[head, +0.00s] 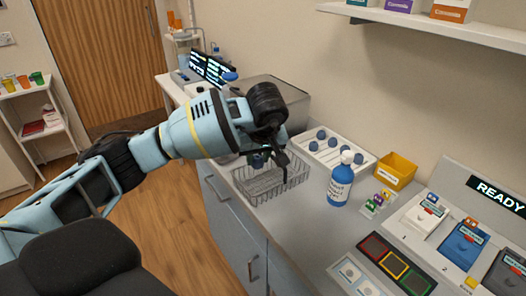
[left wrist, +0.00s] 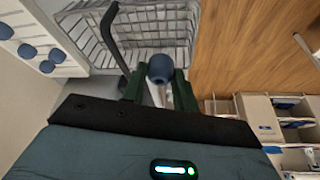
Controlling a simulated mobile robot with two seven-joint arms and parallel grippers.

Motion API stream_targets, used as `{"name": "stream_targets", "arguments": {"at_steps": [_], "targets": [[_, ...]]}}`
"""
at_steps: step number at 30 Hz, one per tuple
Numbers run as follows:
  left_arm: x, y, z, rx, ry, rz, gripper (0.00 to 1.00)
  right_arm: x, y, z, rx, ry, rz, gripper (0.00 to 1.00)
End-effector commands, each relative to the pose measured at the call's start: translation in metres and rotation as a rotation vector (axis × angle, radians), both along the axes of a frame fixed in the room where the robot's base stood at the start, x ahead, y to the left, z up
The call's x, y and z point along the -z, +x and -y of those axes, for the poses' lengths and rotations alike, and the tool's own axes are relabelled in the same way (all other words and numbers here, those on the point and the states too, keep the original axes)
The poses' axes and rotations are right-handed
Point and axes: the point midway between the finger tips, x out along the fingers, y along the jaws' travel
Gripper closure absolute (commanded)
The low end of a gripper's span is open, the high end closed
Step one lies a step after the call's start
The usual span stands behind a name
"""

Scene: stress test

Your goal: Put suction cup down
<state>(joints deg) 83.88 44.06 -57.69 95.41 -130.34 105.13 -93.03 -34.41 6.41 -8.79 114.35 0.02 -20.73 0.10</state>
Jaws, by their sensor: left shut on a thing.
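My left gripper (head: 268,156) is over the wire basket (head: 286,190) on the counter. In the left wrist view its green fingers (left wrist: 160,86) are shut on a blue round-ended piece with a pale stem, which looks like the suction cup (left wrist: 160,68). The wire basket (left wrist: 158,27) lies beyond the fingertips in that view, and the cup appears above it or near its edge. I cannot tell whether they touch. The cup is mostly hidden by the gripper in the head view. My right gripper is not in view.
A white tray (head: 359,158) with several blue round-topped pieces stands behind the basket. Panels and a READY display (head: 498,194) fill the right side.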

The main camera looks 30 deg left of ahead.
Motion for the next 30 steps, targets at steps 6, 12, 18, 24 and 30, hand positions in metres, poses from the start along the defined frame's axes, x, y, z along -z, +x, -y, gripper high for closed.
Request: {"name": "stream_targets", "arguments": {"at_steps": [6, 12, 18, 24, 30], "targets": [[0.009, -0.036, 0.054, 0.367, 0.0, -0.004, 0.92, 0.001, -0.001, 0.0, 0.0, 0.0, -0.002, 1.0], [0.013, -0.079, 0.098, 0.692, -0.001, -0.002, 0.92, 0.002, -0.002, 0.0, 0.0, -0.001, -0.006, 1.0], [0.015, -0.103, 0.118, 0.847, -0.002, 0.001, 0.92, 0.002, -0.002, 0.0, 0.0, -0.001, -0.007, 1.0], [0.015, -0.105, 0.12, 0.864, -0.002, 0.002, 0.92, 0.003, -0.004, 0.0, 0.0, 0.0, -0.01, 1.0], [0.015, -0.105, 0.119, 0.862, -0.002, 0.002, 0.92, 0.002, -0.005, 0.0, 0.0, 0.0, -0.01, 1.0]]}}
